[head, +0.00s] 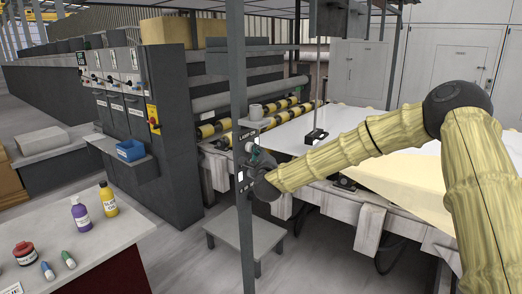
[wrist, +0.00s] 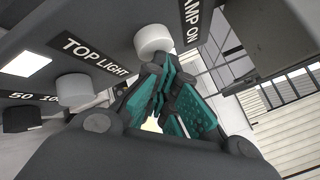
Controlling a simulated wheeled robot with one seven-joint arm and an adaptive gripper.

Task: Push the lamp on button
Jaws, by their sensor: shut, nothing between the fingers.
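A white round button (wrist: 153,38) sits on the dark panel in the wrist view, beside a black label (wrist: 191,18) reading "AMP ON", its first letter cut off. My gripper (wrist: 160,66) is shut and empty, with teal finger pads. Its fingertips are just below this button in the picture; I cannot tell whether they touch it. In the head view my gripper (head: 256,158) is at the grey control post (head: 237,95), below a label starting "LAMP" (head: 247,134). The gripper and wrist partly cover the controls there.
A second pale knob (wrist: 75,91) sits by the "TOP LIGHT" label (wrist: 92,52), with a lit white square (wrist: 27,64) nearby. A table (head: 110,240) with bottles is at lower left. A conveyor machine (head: 340,125) lies behind.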

